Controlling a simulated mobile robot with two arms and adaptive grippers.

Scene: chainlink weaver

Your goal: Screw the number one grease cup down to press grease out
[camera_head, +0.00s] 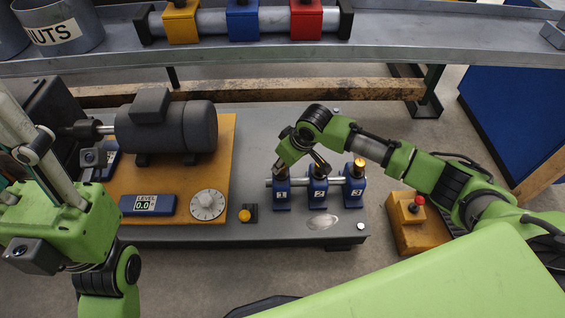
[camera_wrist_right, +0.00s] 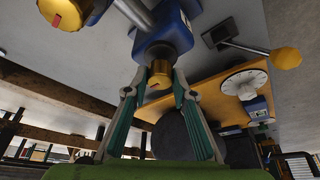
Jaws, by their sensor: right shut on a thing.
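Three blue blocks stand in a row on a grey bench plate, numbered 1 (camera_head: 282,197), 2 (camera_head: 318,196) and 3 (camera_head: 354,194). A rod runs through them. My right gripper (camera_head: 281,172) reaches down over block 1 and hides most of its cup. In the right wrist view its two fingers (camera_wrist_right: 160,84) are shut on the brass number one grease cup (camera_wrist_right: 159,69), which sits against its blue block (camera_wrist_right: 168,35). The brass cup of block 3 (camera_head: 359,163) is uncovered. My left gripper (camera_head: 35,150) is at the left edge, away from the blocks; its fingertips are unclear.
A dark motor (camera_head: 168,127) sits on an orange board with a LEVEL display reading 0.0 (camera_head: 147,205) and a white dial (camera_head: 207,205). A yellow-knobbed lever (camera_head: 245,215) is left of block 1. A red-button box (camera_head: 410,212) stands right of the plate. A shelf crosses behind.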

